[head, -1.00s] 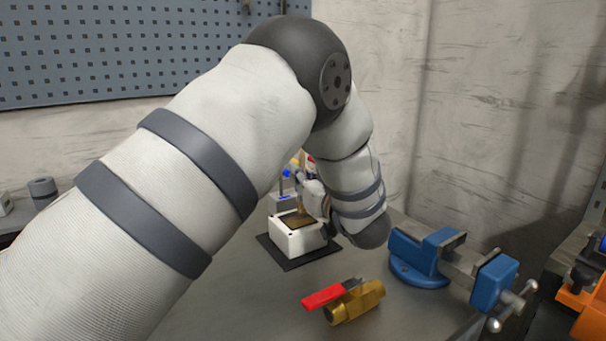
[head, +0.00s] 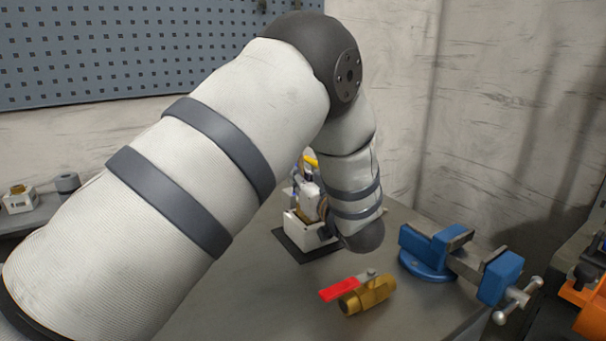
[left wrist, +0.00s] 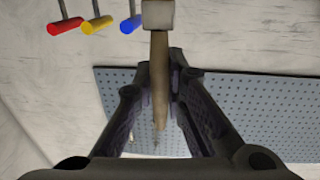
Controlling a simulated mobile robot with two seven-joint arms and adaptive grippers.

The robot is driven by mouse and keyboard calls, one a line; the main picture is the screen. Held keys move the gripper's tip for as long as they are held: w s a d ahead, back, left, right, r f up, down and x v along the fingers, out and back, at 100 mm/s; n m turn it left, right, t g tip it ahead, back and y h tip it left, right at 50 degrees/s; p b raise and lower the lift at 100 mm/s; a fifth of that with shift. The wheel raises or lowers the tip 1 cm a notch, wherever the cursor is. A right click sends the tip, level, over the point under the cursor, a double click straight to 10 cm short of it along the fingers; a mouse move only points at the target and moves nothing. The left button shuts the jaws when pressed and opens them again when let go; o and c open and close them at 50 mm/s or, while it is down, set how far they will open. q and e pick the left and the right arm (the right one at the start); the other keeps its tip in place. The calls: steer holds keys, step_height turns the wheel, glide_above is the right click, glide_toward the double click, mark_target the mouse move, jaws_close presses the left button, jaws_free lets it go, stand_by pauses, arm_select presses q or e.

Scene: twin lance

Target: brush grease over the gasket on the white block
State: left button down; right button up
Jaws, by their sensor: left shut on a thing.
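The white block (head: 317,237) sits on a dark mat (head: 288,245) on the grey bench, partly hidden by my left arm and gripper. My left gripper (head: 309,202) is at the block's top. In the left wrist view its two fingers (left wrist: 158,100) are shut on a brush by its wooden handle (left wrist: 159,60). A pale grey brush part (left wrist: 158,15) shows at the handle's upper end. Tan brush material (head: 302,215) shows low at the block's top. I cannot make out the gasket or whether the brush touches it. My right gripper is not in view.
A brass valve with a red lever (head: 362,293) lies in front of the block. A blue vise (head: 430,250) stands to the right. A perforated panel (head: 120,50) hangs on the back wall. Red, yellow and blue handles (left wrist: 97,25) show in the left wrist view.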

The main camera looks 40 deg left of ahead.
arm_select(q)
steer(key=shift+s+r, duration=0.1)
steer(key=shift+s, duration=0.35)
steer(key=shift+s+a+p, duration=0.1)
steer(key=shift+a+p, duration=0.05)
steer(key=shift+p, duration=0.15)
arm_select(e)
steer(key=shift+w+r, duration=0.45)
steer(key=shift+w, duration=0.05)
